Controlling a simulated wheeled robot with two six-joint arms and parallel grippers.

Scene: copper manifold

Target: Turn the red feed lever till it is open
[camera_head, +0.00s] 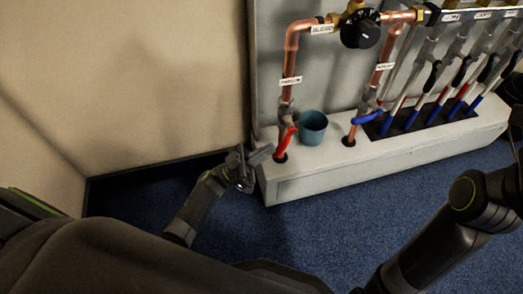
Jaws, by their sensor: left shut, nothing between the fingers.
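The red feed lever (285,141) is on the left vertical copper pipe (288,68), just above the white ledge. It hangs down, slanting a little to the lower left, close along the pipe. My left gripper (264,153) is shut and empty at the left end of the ledge, just left of the lever's lower end. I cannot tell whether its tips touch the lever. My right arm comes in at the lower right, but its gripper is out of the picture.
A teal cup (312,127) stands on the white ledge (330,174) right of the red lever. A blue lever (367,117) is on the second copper pipe. Blue carpet lies in front.

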